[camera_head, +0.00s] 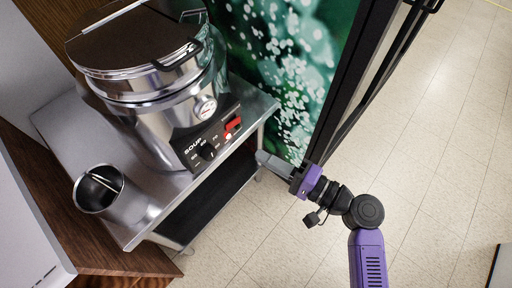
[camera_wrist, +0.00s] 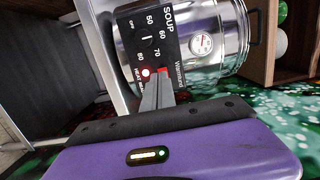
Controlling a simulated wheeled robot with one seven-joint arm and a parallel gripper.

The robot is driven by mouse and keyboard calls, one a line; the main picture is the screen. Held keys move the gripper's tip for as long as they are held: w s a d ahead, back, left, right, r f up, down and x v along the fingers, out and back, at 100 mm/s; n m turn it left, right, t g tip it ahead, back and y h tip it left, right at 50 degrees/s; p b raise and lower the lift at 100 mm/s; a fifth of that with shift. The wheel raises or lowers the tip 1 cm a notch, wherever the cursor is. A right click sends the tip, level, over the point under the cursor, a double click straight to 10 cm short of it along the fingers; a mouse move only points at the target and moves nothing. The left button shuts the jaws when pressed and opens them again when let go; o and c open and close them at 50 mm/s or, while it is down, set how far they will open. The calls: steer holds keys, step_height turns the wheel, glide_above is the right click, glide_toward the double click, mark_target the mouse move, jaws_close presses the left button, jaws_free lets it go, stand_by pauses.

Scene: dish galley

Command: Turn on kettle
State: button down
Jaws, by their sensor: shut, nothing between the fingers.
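The kettle (camera_head: 150,90) is a large steel soup warmer with a dark lid, and its steel body also shows in the wrist view (camera_wrist: 215,30). Its black control panel (camera_head: 190,150) carries a dial (camera_head: 206,151), a red switch (camera_head: 233,123) and a small red-and-white round spot (camera_wrist: 147,72), perhaps an indicator light. I cannot tell the switch's position. My gripper (camera_head: 262,158) is shut and empty, to the right of the panel in the head view. In the wrist view its fingertips (camera_wrist: 158,78) overlap the panel's lower edge beside the red switch, partly hiding it. Contact cannot be told.
The kettle stands on a steel table (camera_head: 75,125) with a steel pot (camera_head: 98,190) holding utensils at its front left. A green patterned panel (camera_head: 285,60) stands close behind my gripper. Tiled floor (camera_head: 440,130) is open to the right.

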steer(key=shift+s+d, duration=1.4)
steer(key=shift+s, duration=0.05)
steer(key=w+d+f+t+h, duration=0.2)
steer(key=w+d+t+h, duration=0.1)
steer(key=w+d+h, duration=0.1)
steer(key=s+d+f+t+h, duration=0.25)
steer(key=s+d+h, duration=0.35)
steer(key=d+h, duration=0.3)
steer(key=s+d+r+n+h, duration=0.1)
steer(key=s+r+n, duration=0.2)
steer(key=s, duration=0.8)
steer(key=s+d+r+n+h, duration=0.1)
steer(key=s+d+r+n, duration=0.1)
steer(key=s+r, duration=0.5)
steer(key=shift+s+d+n+h, duration=0.15)
steer(key=shift+s+n+h, duration=0.25)
steer(key=shift+s, duration=2.1)
